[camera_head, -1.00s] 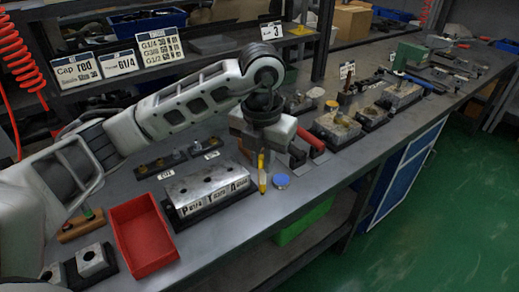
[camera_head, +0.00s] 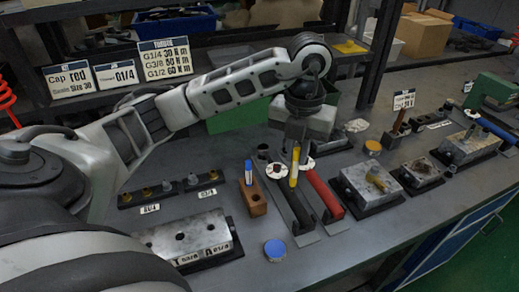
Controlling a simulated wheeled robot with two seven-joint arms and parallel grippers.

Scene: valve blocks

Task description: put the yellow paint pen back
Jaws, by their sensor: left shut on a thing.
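The yellow paint pen (camera_head: 294,168) hangs upright from my left gripper (camera_head: 297,145), which is shut on it. The pen shows in front of the red-handled and black-handled tools. I cannot tell how high its lower end is above the bench. A brown wooden block (camera_head: 254,202) stands to the left of and nearer than the pen. A blue pen (camera_head: 248,172) stands upright in this block. My right gripper is not in view.
A red-handled tool (camera_head: 322,192) and a black-handled tool (camera_head: 293,205) lie close to the pen. A metal valve block (camera_head: 190,240) is at front left, another (camera_head: 371,184) at right.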

